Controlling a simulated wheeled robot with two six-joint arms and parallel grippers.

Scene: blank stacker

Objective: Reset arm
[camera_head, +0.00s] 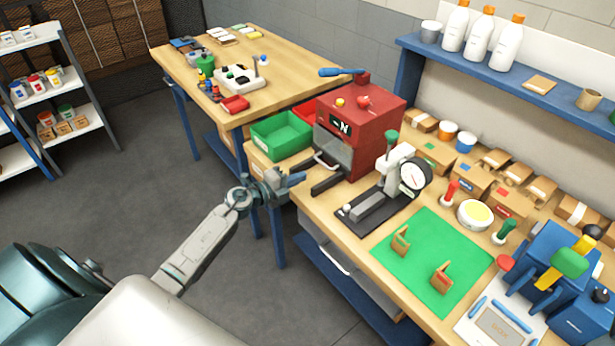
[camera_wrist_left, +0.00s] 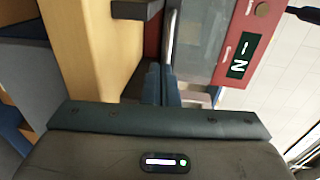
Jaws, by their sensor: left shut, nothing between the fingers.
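My left gripper (camera_head: 298,179) reaches in from the left at the bench's near edge. It is shut and holds nothing. It is in front of the red machine (camera_head: 366,132), which has a grey window, a handle and a dark label with a white mark. In the left wrist view the closed fingers (camera_wrist_left: 172,88) point toward the red machine's front (camera_wrist_left: 226,60), and the picture is turned sideways. I cannot tell whether the fingertips touch anything. My right gripper is not in view.
A green bin (camera_head: 281,136) stands left of the machine. A gauge press (camera_head: 390,185) and a green mat (camera_head: 432,262) with two small brown brackets lie to the right. A second wooden table (camera_head: 290,62) stands behind. Open floor (camera_head: 150,185) lies to the left.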

